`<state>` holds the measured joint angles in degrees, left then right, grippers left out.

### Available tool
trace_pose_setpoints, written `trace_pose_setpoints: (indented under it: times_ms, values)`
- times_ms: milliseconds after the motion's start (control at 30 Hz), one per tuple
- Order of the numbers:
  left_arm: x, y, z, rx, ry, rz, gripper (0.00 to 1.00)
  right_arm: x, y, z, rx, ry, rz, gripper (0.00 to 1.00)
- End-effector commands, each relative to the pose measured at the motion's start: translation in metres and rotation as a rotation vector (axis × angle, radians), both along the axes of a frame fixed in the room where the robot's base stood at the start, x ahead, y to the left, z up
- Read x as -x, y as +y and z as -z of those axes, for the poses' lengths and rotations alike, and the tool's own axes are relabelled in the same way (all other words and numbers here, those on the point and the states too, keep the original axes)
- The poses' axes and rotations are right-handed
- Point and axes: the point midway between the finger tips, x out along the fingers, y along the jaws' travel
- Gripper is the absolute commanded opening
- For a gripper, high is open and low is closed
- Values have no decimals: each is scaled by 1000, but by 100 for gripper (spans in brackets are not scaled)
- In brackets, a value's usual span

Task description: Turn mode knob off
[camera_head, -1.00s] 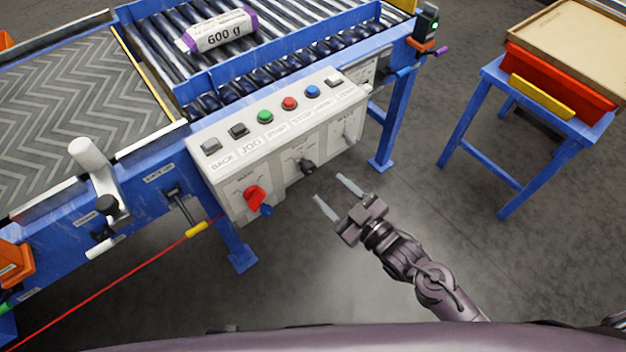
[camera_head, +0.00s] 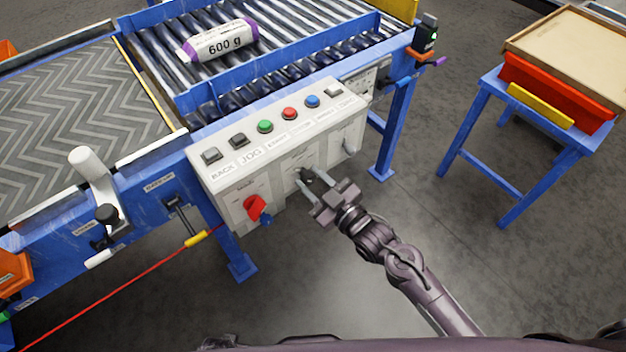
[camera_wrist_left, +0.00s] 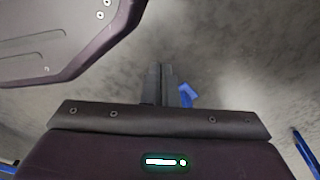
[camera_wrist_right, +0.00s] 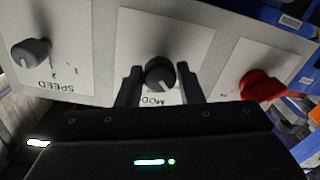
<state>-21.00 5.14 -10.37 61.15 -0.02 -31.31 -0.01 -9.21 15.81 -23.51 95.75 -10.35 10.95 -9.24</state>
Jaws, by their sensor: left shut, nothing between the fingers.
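The mode knob (camera_wrist_right: 159,74) is a round black knob with a pale pointer mark, on a white plate lettered "MOD", partly hidden, in the right wrist view. In the head view the knob (camera_head: 307,174) is partly covered by my right gripper. My right gripper (camera_wrist_right: 158,82) is open, with one finger on each side of the knob; I cannot tell whether they touch it. It also shows in the head view (camera_head: 312,180) at the front of the control box (camera_head: 215,180). My left gripper (camera_wrist_left: 168,72) is shut and empty, over the floor in the left wrist view.
A red knob (camera_wrist_right: 262,86) and a grey speed knob (camera_wrist_right: 32,52) flank the mode knob. Several push buttons line the box top. A sack (camera_head: 220,42) lies on the rollers. A blue stand (camera_head: 490,120) is at right, with open floor between.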

Motion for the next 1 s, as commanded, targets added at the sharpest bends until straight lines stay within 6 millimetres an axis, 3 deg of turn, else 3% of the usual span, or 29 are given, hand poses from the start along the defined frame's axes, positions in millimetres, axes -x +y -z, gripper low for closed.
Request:
trace_pose_setpoints:
  times_ms: [33,200,567,1000]
  values:
    - [0,0,0,0,0,0,0,0,0,0,0,0,0,27]
    - [0,0,0,0,0,0,0,0,0,0,0,0,0,8]
    - [7,2,-2,-1,1,0,0,0,0,-2,-65,45,-1,8]
    - [58,11,10,-5,32,6,0,0,0,-2,-352,240,0,8]
